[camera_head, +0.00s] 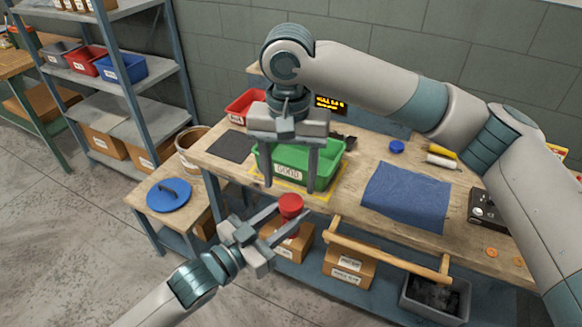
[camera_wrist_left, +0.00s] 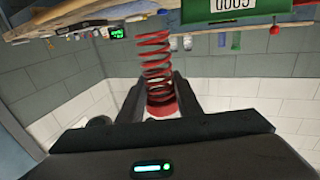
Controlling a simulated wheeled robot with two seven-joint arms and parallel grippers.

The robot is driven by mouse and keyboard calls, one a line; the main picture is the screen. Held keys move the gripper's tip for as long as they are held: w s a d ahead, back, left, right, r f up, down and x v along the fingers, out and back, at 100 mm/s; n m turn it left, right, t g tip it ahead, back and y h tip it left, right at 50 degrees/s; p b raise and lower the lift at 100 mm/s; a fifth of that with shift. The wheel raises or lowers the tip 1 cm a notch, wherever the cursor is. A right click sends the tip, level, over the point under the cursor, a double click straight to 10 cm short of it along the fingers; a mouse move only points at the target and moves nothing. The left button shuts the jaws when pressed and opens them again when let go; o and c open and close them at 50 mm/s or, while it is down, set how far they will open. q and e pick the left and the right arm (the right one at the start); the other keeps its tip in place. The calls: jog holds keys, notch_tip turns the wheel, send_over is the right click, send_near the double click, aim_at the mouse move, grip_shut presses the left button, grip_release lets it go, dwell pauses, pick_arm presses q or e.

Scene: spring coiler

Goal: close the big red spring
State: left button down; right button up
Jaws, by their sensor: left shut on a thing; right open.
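The big red spring (camera_head: 290,205) is in my left gripper (camera_head: 286,221), in front of the bench. In the left wrist view the red spring (camera_wrist_left: 154,62) shows spaced coils and a wider red end, with the left fingers (camera_wrist_left: 158,98) on either side of that end. My right gripper (camera_head: 291,184) is open, its fingers pointing down in front of and over the green bin marked GOOD (camera_head: 323,171). Nothing shows between the right fingers except the bin behind them. The bin's inside is partly hidden by the right gripper.
The wooden bench (camera_head: 345,222) holds a blue cloth (camera_head: 405,197), a dark mat (camera_head: 230,146) and a red bin (camera_head: 240,106). A round blue lid (camera_head: 169,195) lies on the low side table. Cardboard boxes (camera_head: 349,268) stand beneath the bench. The floor at left is clear.

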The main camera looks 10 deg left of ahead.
jog(key=n, duration=0.7)
jog(key=shift+r, duration=0.15)
jog(key=n, duration=0.6)
jog(key=shift+r, duration=0.1)
jog(key=n, duration=0.7)
jog(key=shift+r, duration=0.15)
jog(key=n, duration=0.7)
jog(key=shift+r, duration=0.15)
jog(key=n, duration=0.6)
jog(key=shift+r, duration=0.15)
jog(key=n, duration=0.8)
jog(key=shift+d+r+n, duration=0.1)
jog(key=shift+r+n, duration=0.05)
jog(key=shift+n, duration=0.15)
jog(key=n, duration=0.4)
jog(key=shift+r+n, duration=0.1)
jog(key=shift+n, duration=0.3)
